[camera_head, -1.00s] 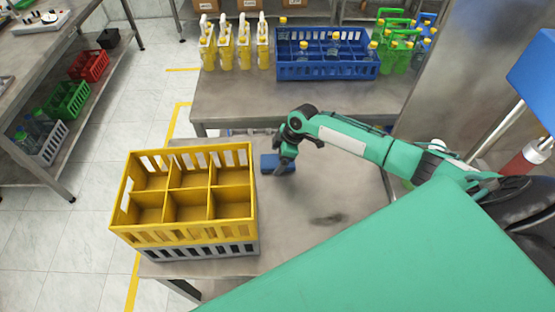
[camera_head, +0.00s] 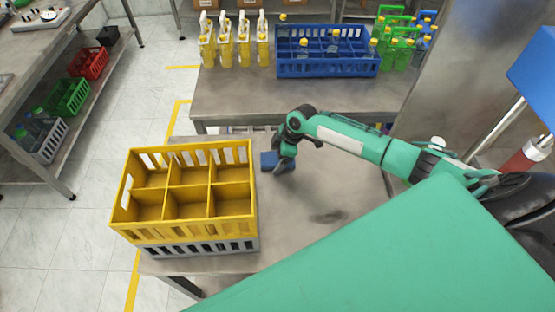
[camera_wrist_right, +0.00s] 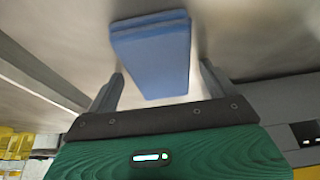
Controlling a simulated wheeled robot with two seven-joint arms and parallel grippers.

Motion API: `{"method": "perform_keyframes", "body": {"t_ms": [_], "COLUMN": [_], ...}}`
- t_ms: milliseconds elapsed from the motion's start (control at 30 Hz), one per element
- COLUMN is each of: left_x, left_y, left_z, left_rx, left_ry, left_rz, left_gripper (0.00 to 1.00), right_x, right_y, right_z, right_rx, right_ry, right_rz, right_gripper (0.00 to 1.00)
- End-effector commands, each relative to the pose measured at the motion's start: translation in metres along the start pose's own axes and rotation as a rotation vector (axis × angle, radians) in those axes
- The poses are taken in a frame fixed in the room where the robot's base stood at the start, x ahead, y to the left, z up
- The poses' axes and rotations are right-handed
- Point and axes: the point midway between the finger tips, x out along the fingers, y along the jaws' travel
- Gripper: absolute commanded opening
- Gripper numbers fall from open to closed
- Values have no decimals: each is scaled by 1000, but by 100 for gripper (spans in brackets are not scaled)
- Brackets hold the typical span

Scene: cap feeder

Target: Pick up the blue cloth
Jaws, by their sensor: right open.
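The folded blue cloth (camera_head: 270,160) lies on the grey metal table, just right of the yellow crate's far corner. My right gripper (camera_head: 283,166) is at the cloth in the head view and hides part of it. In the right wrist view the cloth (camera_wrist_right: 154,55) lies between and beyond the two fingers of my right gripper (camera_wrist_right: 160,82). The fingers are open, one on each side of it, with gaps showing. My left gripper is not in view.
A yellow crate (camera_head: 187,237) with empty compartments stands on a grey crate (camera_head: 205,248) at left on the near table (camera_head: 320,180). The far table (camera_head: 240,103) holds a blue crate (camera_head: 325,68) and yellow bottles (camera_head: 225,48). The near table is clear right of the cloth.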

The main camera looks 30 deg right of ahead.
Motion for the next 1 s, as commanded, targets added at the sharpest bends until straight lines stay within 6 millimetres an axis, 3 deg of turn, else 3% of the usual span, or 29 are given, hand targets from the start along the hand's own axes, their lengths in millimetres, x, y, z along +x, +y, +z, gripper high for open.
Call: {"method": "perform_keyframes", "body": {"t_ms": [100, 333, 767, 867, 1000], "left_x": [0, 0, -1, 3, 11], "left_y": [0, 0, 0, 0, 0], "left_z": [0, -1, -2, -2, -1], "left_rx": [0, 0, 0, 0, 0], "left_ry": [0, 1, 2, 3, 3], "left_rz": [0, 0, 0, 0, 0], "left_gripper": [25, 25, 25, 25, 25], "right_x": [0, 0, -8, -19, -50], "right_y": [0, 0, 0, 1, 2], "right_z": [0, 0, -4, -8, -21], "right_rx": [0, 0, -1, -3, -5], "right_ry": [0, 0, 2, 3, 3], "right_rz": [0, 0, 1, 2, 5], "right_gripper": [85, 40, 39, 39, 39]}}
